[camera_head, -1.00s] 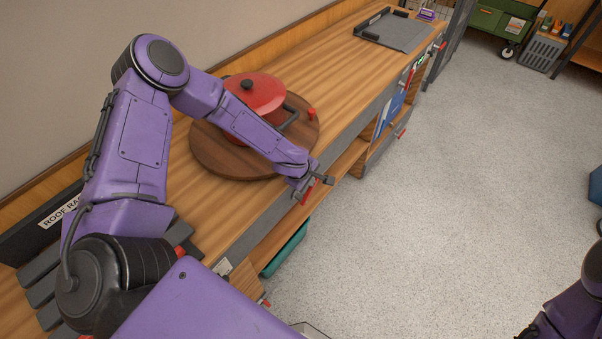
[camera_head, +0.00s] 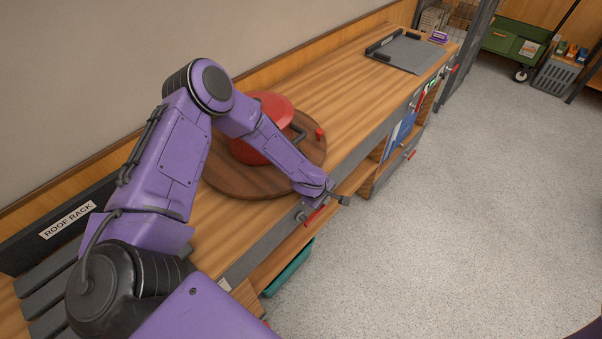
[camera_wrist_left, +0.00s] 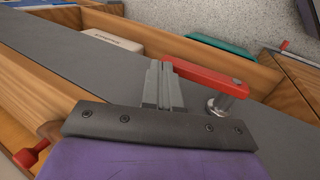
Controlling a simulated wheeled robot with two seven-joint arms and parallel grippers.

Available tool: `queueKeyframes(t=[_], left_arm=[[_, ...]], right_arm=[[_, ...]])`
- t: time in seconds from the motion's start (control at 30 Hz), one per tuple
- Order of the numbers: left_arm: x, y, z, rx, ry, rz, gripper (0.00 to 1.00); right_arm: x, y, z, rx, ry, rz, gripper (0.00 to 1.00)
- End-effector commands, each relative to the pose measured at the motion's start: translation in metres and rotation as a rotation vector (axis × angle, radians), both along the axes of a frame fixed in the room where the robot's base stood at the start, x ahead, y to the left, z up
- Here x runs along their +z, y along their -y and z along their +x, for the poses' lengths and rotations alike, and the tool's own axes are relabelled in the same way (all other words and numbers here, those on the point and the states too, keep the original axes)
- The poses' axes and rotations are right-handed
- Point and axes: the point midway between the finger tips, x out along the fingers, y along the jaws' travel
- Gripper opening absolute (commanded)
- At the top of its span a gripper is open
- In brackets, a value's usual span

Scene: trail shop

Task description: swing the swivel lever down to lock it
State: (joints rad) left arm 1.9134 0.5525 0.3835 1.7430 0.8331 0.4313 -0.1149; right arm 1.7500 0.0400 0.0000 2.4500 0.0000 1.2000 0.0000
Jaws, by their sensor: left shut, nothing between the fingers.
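The swivel lever (camera_head: 315,215) is a red bar on a silver pivot at the bench's grey front edge, below the round wooden board. In the left wrist view the red lever (camera_wrist_left: 212,77) extends leftward from its metal pivot, and its free end is beside my fingertips. My left gripper (camera_head: 344,201) is shut and empty, just right of the lever in the head view. Its closed grey fingers (camera_wrist_left: 163,85) also show in the wrist view. I cannot tell whether they touch the lever. My right gripper is out of view.
A red pot (camera_head: 262,108) stands on the wooden board (camera_head: 235,180), partly behind my left forearm. A grey tray (camera_head: 405,52) lies at the bench's far end. A teal bin (camera_head: 288,268) sits beneath. Other red handles (camera_head: 421,101) line the front. The floor (camera_head: 470,240) at right is clear.

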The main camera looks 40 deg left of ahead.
Motion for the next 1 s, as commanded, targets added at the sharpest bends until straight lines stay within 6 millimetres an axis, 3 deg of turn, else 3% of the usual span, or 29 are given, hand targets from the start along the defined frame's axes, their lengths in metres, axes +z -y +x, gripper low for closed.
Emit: queueKeyframes(t=[0.6, 0.73, 0.87, 0.9, 1.0], left_arm=[[0.002, 0.001, 0.001, -0.001, 0.000, 0.000, 0.00], [0.022, 0.000, 0.001, -0.001, 0.001, 0.000, 0.00], [0.057, -0.001, 0.000, 0.001, 0.001, 0.000, 0.00], [0.053, 0.000, 0.010, -0.002, 0.004, 0.004, 0.00], [0.070, 0.002, 0.025, -0.001, 0.003, 0.005, 0.00]], right_arm=[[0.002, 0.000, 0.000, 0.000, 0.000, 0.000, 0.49], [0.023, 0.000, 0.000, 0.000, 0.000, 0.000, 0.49], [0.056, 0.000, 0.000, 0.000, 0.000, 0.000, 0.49], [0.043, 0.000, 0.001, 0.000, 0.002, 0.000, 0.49], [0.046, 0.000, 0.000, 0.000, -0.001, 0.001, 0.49]])
